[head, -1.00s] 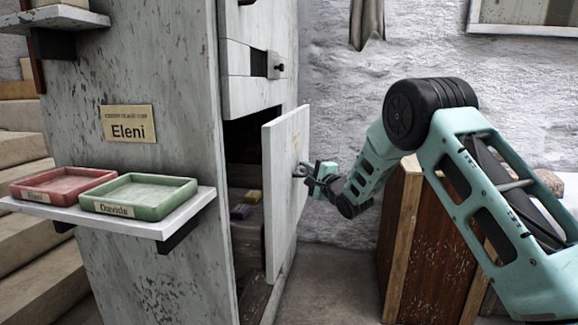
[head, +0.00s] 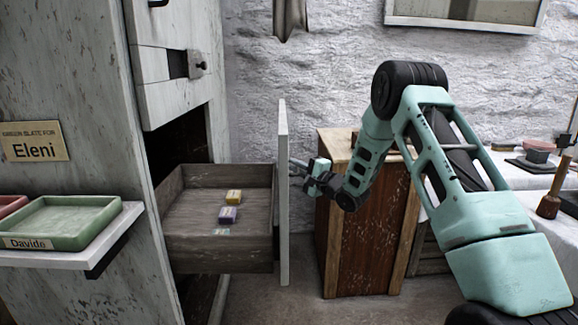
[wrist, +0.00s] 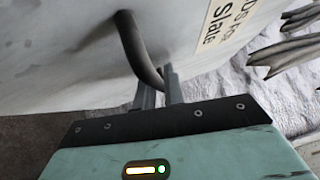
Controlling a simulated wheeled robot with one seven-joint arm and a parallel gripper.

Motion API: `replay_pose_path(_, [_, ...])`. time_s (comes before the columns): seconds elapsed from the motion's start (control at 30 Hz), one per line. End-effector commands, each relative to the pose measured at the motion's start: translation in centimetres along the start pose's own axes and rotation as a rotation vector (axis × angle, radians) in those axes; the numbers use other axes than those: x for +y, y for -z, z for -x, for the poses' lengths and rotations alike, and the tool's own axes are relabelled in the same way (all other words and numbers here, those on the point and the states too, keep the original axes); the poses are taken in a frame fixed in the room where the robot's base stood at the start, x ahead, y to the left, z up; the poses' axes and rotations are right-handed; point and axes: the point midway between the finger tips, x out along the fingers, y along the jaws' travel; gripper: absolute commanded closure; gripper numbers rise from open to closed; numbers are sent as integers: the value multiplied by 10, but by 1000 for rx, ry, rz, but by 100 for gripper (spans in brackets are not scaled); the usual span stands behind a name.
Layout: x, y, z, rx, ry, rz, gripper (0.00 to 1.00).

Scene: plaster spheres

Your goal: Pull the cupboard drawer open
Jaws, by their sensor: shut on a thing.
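The cupboard (head: 60,90) is tall, pale and worn, at the left of the head view. Its drawer (head: 220,255) stands pulled well out, with grey wooden sides and a white front panel (head: 283,200) seen edge-on. My gripper (head: 305,172) is at the outer face of the front panel. In the wrist view my gripper (wrist: 160,92) is shut on the dark curved drawer handle (wrist: 138,50). A label (wrist: 222,25) reading "Slate" shows on the panel.
A shelf (head: 110,235) with a green tray (head: 60,222) marked "Davide" and part of a red tray (head: 12,207) juts from the cupboard's side. A wooden crate (head: 365,235) stands behind my arm. A cloth-covered table (head: 530,178) is at the right.

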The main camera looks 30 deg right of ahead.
Motion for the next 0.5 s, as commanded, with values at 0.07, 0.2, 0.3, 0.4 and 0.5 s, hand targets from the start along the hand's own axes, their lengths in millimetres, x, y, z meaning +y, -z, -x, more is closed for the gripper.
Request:
replay_pose_path(0.07, [0, 1, 1, 0, 0, 0, 100])
replay_pose_path(0.2, [0, 1, 1, 0, 0, 0, 100])
replay_pose_path(0.3, [0, 1, 1, 0, 0, 0, 100])
replay_pose_path(0.4, [0, 1, 1, 0, -1, 0, 78])
replay_pose_path(0.5, [0, 1, 1, 0, 0, 0, 68])
